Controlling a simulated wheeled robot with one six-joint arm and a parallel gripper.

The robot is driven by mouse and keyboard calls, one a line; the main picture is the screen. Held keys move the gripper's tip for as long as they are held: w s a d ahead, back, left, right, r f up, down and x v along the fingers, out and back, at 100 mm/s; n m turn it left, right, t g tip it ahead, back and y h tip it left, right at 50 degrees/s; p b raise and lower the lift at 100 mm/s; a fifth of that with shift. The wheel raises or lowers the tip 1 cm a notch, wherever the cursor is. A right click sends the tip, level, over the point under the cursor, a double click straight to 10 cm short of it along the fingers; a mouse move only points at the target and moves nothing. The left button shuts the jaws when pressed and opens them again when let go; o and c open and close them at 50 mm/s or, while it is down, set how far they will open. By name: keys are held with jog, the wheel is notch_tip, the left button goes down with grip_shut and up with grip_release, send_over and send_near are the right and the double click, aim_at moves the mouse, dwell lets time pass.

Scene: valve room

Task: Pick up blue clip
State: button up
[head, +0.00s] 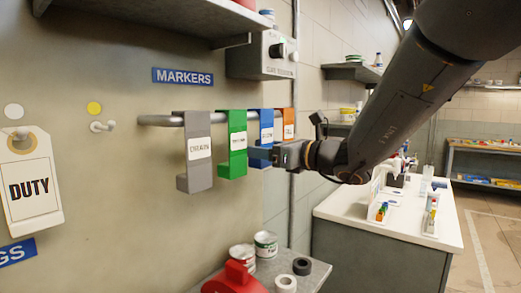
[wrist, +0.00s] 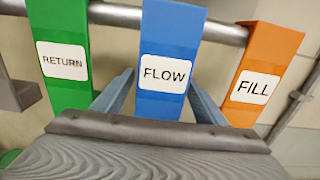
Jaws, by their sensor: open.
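The blue clip (head: 266,133) hangs on the wall rail between the green and orange clips. In the wrist view the blue clip (wrist: 167,62) carries a white label reading FLOW. My gripper (head: 277,155) is at the lower part of the blue clip in the head view and hides some of it. In the wrist view my gripper (wrist: 160,95) is open, with one finger on each side of the blue clip. The clip still hangs over the rail. I cannot tell whether the fingers touch it.
The green RETURN clip (wrist: 62,50) and orange FILL clip (wrist: 262,75) hang close on either side. A grey clip (head: 195,150) hangs further left on the rail (head: 160,120). A grey box (head: 262,55) is above. A small table with tape rolls (head: 302,266) is below.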

jog(key=shift+c, duration=0.2)
jog(key=c, duration=1.1)
jog(key=shift+r, duration=0.1)
